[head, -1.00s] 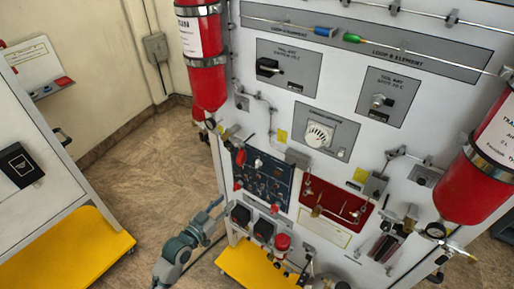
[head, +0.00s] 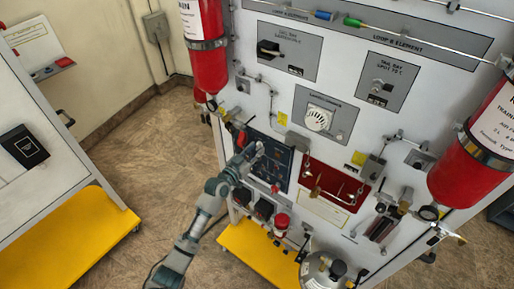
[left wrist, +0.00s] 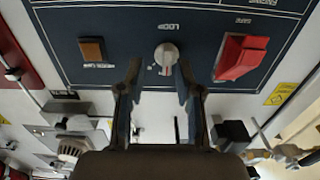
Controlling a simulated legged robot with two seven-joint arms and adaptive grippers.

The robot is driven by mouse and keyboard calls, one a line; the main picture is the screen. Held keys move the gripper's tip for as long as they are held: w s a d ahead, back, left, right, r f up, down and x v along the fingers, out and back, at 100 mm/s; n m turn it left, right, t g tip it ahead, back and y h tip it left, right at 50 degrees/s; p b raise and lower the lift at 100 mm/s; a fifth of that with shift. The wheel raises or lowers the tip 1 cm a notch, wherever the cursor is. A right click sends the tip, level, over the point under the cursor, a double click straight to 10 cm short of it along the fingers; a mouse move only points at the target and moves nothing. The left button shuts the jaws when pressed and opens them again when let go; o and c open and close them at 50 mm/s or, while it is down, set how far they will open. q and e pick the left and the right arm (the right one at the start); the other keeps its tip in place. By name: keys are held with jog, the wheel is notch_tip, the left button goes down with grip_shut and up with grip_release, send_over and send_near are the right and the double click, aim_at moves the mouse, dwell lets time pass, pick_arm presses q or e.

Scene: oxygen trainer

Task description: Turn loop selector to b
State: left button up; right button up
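The loop selector is a small grey round knob (left wrist: 166,55) under the word LOOP on a dark blue panel, seen in the left wrist view. In the head view the dark panel (head: 278,172) is on the white trainer, partly hidden by my arm. My left gripper (head: 252,152) is at this panel. In the left wrist view its fingers (left wrist: 158,82) are open, one on each side just short of the knob, with nothing between them. My right gripper is not in view.
On the same panel, a red switch cover (left wrist: 241,57) is right of the knob and a brown switch (left wrist: 92,50) left of it. Red cylinders (head: 207,50) flank the trainer. A yellow base (head: 258,255) juts out below. Open floor (head: 170,130) is at the left.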

pick_arm(q)
jog(key=shift+w+d, duration=0.2)
jog(key=shift+w, duration=0.35)
jog(key=shift+w+a+f, duration=0.1)
jog(key=shift+a, duration=0.45)
grip_shut()
jog(key=shift+s+d, duration=0.2)
jog(key=shift+d, duration=0.1)
jog(key=m+b, duration=0.2)
jog(key=m, duration=0.2)
jog(key=m+b, duration=0.1)
jog(key=m, duration=0.1)
jog(key=shift+r+m, duration=0.2)
jog(key=shift+m, duration=0.1)
jog(key=shift+d+m, duration=0.1)
jog(key=shift+m, duration=1)
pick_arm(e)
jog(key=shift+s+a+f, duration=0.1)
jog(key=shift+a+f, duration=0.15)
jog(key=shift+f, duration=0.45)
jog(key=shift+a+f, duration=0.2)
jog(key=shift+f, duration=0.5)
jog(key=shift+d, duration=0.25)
